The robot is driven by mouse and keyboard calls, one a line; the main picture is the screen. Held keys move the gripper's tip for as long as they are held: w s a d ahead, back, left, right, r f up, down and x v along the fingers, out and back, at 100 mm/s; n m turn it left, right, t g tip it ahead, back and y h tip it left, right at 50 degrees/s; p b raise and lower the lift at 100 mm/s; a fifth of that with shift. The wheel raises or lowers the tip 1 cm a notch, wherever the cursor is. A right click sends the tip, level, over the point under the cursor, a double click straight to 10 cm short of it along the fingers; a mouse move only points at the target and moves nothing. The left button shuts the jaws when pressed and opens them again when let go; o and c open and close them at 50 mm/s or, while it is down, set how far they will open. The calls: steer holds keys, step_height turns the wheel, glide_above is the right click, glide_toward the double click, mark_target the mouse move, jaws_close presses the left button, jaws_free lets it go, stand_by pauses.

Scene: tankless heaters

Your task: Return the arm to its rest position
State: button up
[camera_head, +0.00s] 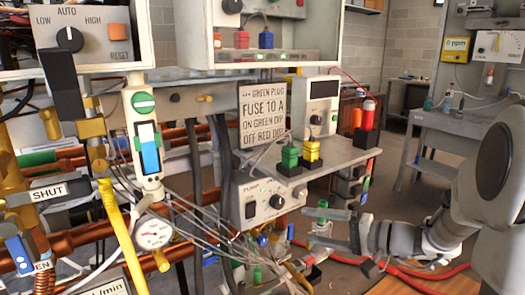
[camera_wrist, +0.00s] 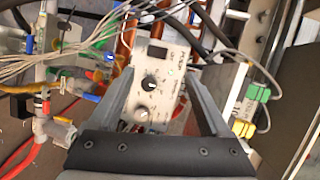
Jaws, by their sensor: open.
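My gripper (camera_head: 318,228) is at the lower middle right of the head view, its fingers pointing left. In the wrist view my gripper (camera_wrist: 159,74) is open, with one grey finger on each side and nothing held between them. Past the fingers a grey control box (camera_wrist: 160,88) with two dark and light knobs shows in the gap. The matching pump box (camera_head: 265,200) in the head view stands left of and above my gripper. I cannot tell how far the fingertips are from it.
A grey shelf (camera_head: 325,155) with green and yellow plugs sits above my gripper. Loose grey wires (camera_head: 210,225) and copper pipes (camera_head: 75,238) crowd the left. A red hose (camera_head: 430,272) runs below my arm. A grey table (camera_head: 455,128) stands at the back right.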

steer(key=s+a+r+n+g+h, duration=0.1)
steer(key=s+a+n+g+h, duration=0.2)
steer(key=s, duration=0.4)
steer(key=s+a+r+g+h, duration=0.1)
steer(key=s+a+r+g, duration=0.2)
steer(key=s, duration=0.4)
steer(key=s+d+f+n+t+h, duration=0.2)
steer(key=s+d+n+t+h, duration=0.1)
steer(key=s+d+h, duration=0.5)
step_height(320, 180, up, 25)
steer(key=a+p, duration=0.1)
steer(key=p, duration=2.4)
steer(key=shift+s+r+h, duration=0.15)
steer(key=shift+s+h, duration=0.25)
steer(key=c, duration=0.5)
steer(key=shift+a, duration=0.15)
